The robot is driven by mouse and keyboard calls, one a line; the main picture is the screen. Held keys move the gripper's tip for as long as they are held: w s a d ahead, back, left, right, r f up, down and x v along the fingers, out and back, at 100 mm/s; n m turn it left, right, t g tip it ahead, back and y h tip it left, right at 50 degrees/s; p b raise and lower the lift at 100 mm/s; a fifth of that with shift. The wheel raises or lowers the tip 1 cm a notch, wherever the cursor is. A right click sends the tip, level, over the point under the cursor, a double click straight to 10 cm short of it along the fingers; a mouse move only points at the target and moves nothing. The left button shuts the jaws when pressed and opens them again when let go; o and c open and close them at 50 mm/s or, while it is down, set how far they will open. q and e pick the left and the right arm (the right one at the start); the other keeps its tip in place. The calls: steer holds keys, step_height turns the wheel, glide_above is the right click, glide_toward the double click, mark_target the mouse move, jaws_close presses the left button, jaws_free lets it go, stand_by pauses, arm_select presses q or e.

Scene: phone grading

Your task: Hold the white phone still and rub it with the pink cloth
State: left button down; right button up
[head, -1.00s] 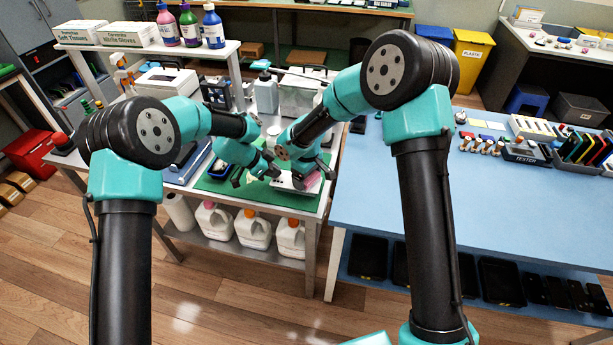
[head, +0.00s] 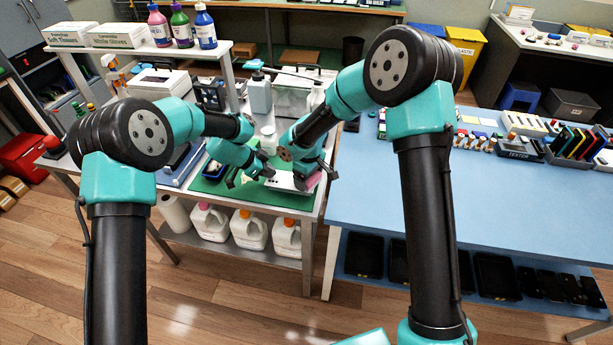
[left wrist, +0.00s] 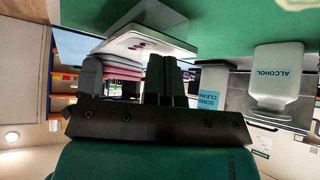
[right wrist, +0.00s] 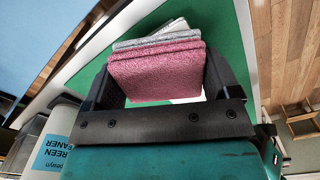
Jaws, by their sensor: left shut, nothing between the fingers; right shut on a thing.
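The folded pink cloth (right wrist: 158,74), with a grey layer, is gripped between the fingers of my right gripper (right wrist: 160,82). In the head view, the cloth (head: 313,181) is at the phone's right end; whether it touches the phone is unclear. My left gripper (left wrist: 165,70) is shut and empty, its fingertips close by the phone; I cannot tell whether they touch it.
The blue table (head: 400,200) to the right has a wide clear area.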

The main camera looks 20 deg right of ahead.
arm_select(q)
steer(key=shift+s+f, duration=0.15)
steer(key=shift+f, duration=0.15)
arm_select(e)
steer(key=shift+s+d+f, duration=0.1)
steer(key=shift+s+d, duration=0.15)
steer(key=shift+d, duration=0.1)
steer(key=shift+r, duration=4.05)
arm_select(q)
steer(key=shift+r, duration=0.1)
steer(key=shift+r, duration=3.2)
steer(key=shift+r, duration=0.1)
